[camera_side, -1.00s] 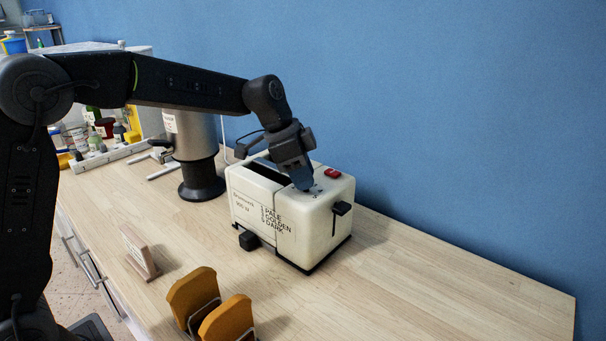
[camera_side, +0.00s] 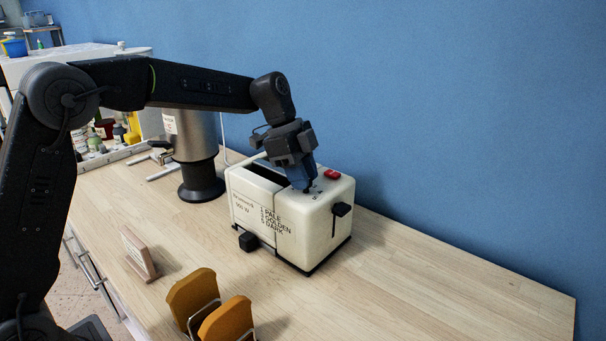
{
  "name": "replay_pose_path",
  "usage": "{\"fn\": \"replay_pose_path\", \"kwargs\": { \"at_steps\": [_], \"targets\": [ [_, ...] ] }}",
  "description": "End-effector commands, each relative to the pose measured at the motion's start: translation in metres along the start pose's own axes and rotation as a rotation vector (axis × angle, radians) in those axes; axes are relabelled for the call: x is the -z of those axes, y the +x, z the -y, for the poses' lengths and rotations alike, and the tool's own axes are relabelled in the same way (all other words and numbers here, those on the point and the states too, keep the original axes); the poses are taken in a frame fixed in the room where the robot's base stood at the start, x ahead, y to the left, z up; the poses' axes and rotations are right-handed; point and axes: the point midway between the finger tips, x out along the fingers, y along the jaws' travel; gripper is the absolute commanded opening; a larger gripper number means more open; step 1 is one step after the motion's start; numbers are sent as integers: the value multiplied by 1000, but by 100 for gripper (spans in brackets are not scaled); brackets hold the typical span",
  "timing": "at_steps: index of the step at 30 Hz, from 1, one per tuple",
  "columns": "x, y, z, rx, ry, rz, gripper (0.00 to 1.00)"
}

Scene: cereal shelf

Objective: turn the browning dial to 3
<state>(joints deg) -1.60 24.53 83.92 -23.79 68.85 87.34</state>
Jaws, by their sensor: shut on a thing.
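My gripper (camera_side: 306,188) points down at the toaster's top, near the right end, shut on the browning dial. The dial itself is mostly hidden by the fingertips, so its setting cannot be read. Small dark marks show on the top beside the fingertips. A red button (camera_side: 332,174) sits just behind and right of my gripper. A black lever (camera_side: 342,209) is on the toaster's right end face.
Two toast slices (camera_side: 193,295) stand in a wire rack at the front. A small wooden sign (camera_side: 139,254) stands to the left. A steel urn (camera_side: 197,146) with a black base is behind the toaster. The counter right of the toaster is clear.

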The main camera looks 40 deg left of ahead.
Motion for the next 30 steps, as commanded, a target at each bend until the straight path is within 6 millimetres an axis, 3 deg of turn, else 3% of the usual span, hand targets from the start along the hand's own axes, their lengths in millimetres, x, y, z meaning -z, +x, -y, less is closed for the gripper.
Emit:
{"fn": "replay_pose_path", "kwargs": {
  "at_steps": [8,9,16,25,30],
  "targets": [
    [0,-1,0,1,0,1,4],
    [0,-1,0,1,0,1,31],
    [0,0,0,1,-1,0,52],
    [0,-4,0,2,-1,0,52],
    [0,-27,1,6,-1,-1,52]
  ]
}}
